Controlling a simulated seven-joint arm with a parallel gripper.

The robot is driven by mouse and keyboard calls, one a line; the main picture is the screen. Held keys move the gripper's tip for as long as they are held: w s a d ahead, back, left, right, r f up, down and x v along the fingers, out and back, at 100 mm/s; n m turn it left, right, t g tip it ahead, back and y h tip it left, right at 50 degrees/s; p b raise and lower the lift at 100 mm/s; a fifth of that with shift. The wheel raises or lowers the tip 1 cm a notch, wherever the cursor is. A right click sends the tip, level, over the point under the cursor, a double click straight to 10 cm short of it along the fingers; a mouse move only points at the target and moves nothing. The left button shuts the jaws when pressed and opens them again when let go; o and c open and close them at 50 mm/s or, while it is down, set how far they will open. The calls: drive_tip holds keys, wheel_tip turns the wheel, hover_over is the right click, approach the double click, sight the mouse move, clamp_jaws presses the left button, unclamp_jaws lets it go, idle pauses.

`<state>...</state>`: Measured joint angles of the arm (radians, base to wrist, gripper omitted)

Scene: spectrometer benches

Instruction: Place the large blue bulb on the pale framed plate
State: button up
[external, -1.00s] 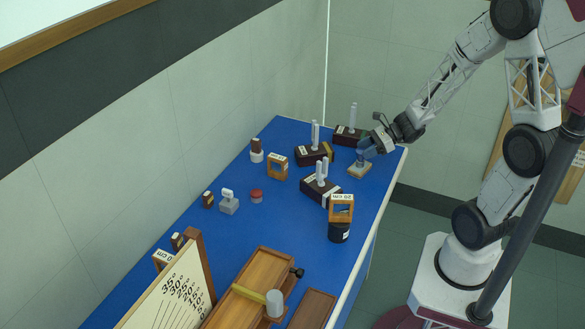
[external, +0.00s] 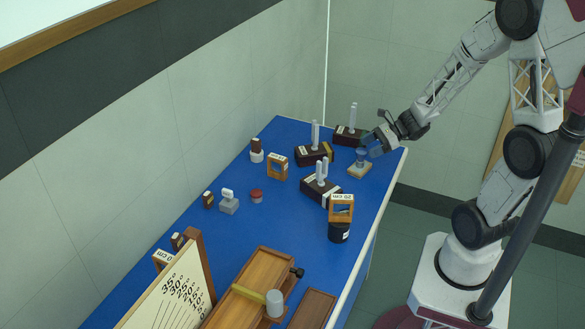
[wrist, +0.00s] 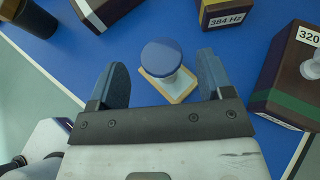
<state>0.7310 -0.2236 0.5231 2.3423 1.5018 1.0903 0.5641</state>
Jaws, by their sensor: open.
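The large blue bulb (external: 361,153) stands upright on the pale framed plate (external: 360,172) near the far right edge of the blue table. In the wrist view the bulb's round blue top (wrist: 161,57) sits over a clear, pale stem, with the plate's wooden frame (wrist: 176,99) showing beneath it. My gripper (external: 374,146) is open beside the bulb, to its upper right in the external view. In the wrist view its two blue fingers are spread on either side of the bulb, with visible gaps. The bulb hides part of the plate.
Dark tuning-fork boxes stand close by, one behind the plate (external: 345,137) and others to its left (external: 313,153) (external: 319,186). A wooden framed piece (external: 341,207) on a dark cylinder stands nearer the camera. The table's right edge (wrist: 300,150) lies close to the plate.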

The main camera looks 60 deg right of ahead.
drive_tip(key=v, duration=1)
idle(0.3)
idle(0.9)
drive_tip(key=w+a+r+n+g+y, duration=0.1)
drive_tip(key=w+a+n+g+y, duration=0.2)
drive_tip(key=w, duration=0.4)
drive_tip(key=s+a+r+n+g+h, duration=0.15)
drive_tip(key=a+n, duration=0.25)
drive_tip(key=a, duration=0.4)
drive_tip(key=s+a+r+n+g+h, duration=0.3)
drive_tip(key=s+a+r+n+h, duration=0.6)
drive_tip(key=n, duration=1.2)
drive_tip(key=shift+s+a+r, duration=1.05)
drive_tip(key=shift+s+a, duration=0.45)
drive_tip(key=shift+s, duration=0.15)
